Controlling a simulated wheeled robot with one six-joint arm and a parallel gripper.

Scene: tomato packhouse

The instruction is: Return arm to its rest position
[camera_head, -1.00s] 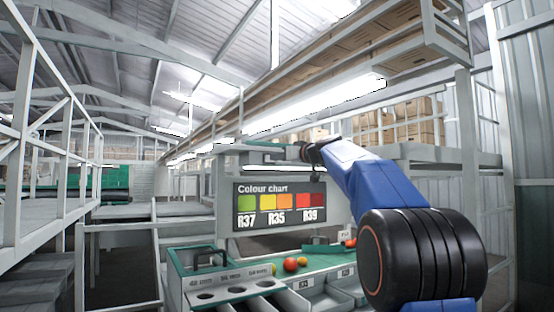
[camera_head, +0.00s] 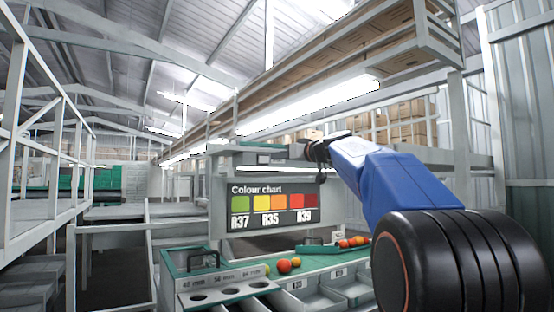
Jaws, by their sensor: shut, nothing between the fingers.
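My blue arm (camera_head: 375,180) reaches up and away from the large black joint at the lower right. It ends in a dark wrist in front of the lamp ledge. My gripper (camera_head: 321,177) shows only as a small dark shape below that wrist, by the upper right corner of the colour chart. It looks shut and holds nothing that I can see. Its fingers are too small to make out clearly.
The colour chart (camera_head: 268,190) hangs over the green bench (camera_head: 322,262). Several tomatoes (camera_head: 284,266) lie there. A sizing box with round holes (camera_head: 192,267) stands left, grey bins (camera_head: 347,286) in front. A long rack with cardboard boxes (camera_head: 330,75) runs overhead. White railings (camera_head: 40,150) stand left.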

